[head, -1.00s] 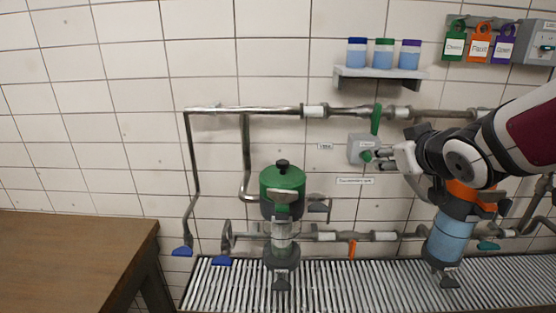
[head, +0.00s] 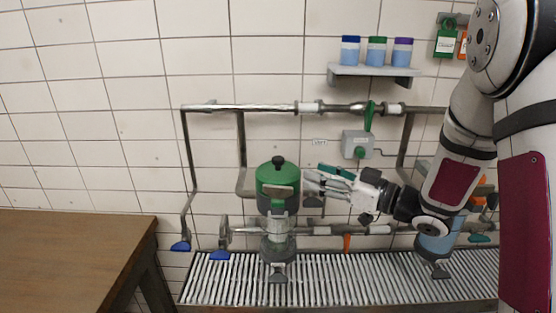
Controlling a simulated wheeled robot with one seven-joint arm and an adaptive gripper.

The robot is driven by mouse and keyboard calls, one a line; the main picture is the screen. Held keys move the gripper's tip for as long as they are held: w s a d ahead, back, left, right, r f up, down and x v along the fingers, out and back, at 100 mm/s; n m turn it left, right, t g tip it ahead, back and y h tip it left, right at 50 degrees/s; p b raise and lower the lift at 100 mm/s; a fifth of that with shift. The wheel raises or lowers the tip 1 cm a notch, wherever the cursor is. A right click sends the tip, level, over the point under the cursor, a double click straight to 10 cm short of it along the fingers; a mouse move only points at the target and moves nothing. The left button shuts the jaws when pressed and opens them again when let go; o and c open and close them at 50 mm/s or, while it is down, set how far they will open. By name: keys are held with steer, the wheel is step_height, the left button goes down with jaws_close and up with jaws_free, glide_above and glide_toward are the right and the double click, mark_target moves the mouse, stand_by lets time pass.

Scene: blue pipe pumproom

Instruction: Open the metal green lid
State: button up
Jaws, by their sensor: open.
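The metal green lid (head: 278,175) sits on top of a dark grey tank (head: 277,205) in the head view, with a black knob (head: 278,160) at its top centre. A light tag or latch plate shows on its front, just below the lid. My gripper (head: 312,184) is just right of the lid, level with its lower part, fingers pointing left. The jaws are open with nothing between them. Whether a fingertip touches the tank cannot be told from this view.
Steel pipes (head: 250,107) run along the tiled wall, with a grey box (head: 357,144) and green valve handle right of the tank. A shelf (head: 375,70) holds three jars above. A slatted grate (head: 330,280) lies below, and a wooden table (head: 70,250) stands at left.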

mark_target(278, 158)
steer(key=p+x, duration=0.1)
steer(key=x, duration=1.1)
steer(key=shift+w+a, duration=0.1)
steer(key=shift+w, duration=0.05)
jaws_close()
